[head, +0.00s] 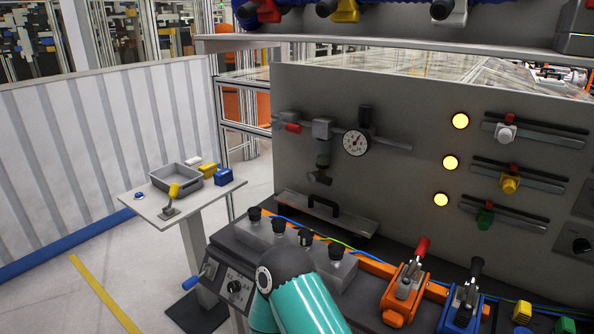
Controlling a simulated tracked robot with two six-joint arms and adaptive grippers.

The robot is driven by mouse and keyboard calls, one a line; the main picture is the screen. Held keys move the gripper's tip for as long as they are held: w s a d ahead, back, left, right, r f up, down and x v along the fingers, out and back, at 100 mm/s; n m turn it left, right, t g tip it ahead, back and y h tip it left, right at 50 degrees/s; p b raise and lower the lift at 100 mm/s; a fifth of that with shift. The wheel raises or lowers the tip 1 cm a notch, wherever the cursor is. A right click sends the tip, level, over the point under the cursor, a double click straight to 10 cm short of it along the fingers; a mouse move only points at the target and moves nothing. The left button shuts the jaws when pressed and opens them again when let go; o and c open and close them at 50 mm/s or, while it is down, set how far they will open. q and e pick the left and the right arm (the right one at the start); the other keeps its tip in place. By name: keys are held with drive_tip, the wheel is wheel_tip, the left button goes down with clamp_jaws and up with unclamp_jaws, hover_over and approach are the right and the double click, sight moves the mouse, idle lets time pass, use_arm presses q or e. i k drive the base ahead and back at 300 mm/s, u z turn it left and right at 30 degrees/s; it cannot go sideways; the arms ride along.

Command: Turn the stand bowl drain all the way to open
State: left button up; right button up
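On the grey upright panel, a pipe line (390,143) carries a red-handled valve (291,127), a round pressure gauge (354,142) and a filter unit (322,129). A small dark bowl (323,160) hangs below the filter unit. A dark fitting (319,177) at the bowl's lower end looks like the drain; its turn position is too small to tell. Neither gripper shows. A teal and dark arm link of mine (303,303) rises from the bottom edge, well below the bowl and apart from it.
A handled plate (325,213) sits below the bowl. A side table (150,208) with a grey bin stands left. Air before the bowl looks clear.

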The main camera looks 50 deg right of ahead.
sight(314, 176)
drive_tip(key=z, duration=0.4)
drive_tip(key=i, duration=1.05)
drive_tip(key=z, duration=0.7)
drive_tip(key=k, duration=0.85)
drive_tip(key=z, duration=0.2)
drive_tip(key=i, duration=0.9)
drive_tip(key=u, duration=0.15)
